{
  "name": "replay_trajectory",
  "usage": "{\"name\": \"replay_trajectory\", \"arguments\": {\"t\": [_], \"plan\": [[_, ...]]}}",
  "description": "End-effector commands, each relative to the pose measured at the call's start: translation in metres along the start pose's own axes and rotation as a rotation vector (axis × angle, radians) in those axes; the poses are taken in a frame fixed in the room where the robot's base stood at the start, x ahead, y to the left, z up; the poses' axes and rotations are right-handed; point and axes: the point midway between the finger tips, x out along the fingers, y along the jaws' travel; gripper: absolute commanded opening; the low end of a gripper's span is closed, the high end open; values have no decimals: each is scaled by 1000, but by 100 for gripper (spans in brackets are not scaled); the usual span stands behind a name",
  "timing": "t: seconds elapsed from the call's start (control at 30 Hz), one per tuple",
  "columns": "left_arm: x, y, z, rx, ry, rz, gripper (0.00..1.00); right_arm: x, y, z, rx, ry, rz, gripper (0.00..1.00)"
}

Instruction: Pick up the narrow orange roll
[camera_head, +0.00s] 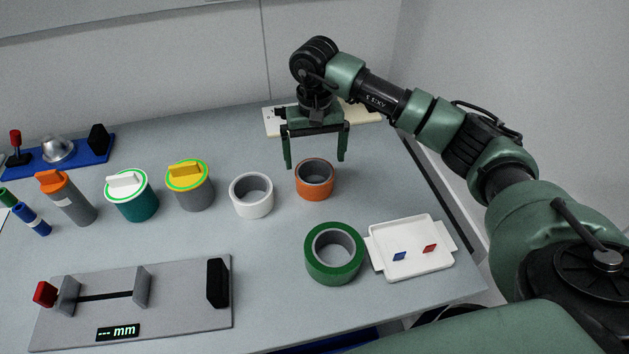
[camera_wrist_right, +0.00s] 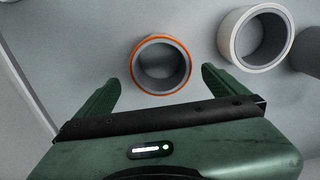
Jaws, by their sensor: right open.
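The narrow orange roll (camera_head: 315,192) stands on the grey table with its hole facing up, right of the white roll (camera_head: 251,208). In the right wrist view the orange roll (camera_wrist_right: 133,66) shows as an orange ring just beyond and between the fingertips. My right gripper (camera_head: 315,164) is open and empty, above and slightly behind the orange roll, fingers pointing down. In the right wrist view my right gripper (camera_wrist_right: 160,80) has its two green fingers spread wider than the roll. My left gripper is out of view.
A green roll (camera_head: 362,262) and a white tray (camera_head: 447,262) with blue and red chips lie in front. Two lidded canisters (camera_head: 137,206) (camera_head: 196,198) stand left. A measuring fixture (camera_head: 190,318) lies front left. A pale board (camera_head: 270,122) lies behind my right gripper.

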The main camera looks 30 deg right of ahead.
Motion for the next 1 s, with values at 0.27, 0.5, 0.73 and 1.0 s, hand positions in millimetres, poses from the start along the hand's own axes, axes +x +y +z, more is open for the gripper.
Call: {"name": "replay_trajectory", "arguments": {"t": [0.27, 0.5, 0.73, 1.0], "plan": [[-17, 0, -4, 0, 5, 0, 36, 34, -2, 4, 0, -6, -1, 100], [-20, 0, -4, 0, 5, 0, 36, 60, -2, 3, -1, -1, -1, 100], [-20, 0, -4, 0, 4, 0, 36, 61, -1, 3, -1, 0, -1, 94], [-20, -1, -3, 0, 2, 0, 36, 60, -2, 3, -1, 1, -1, 38]]}}
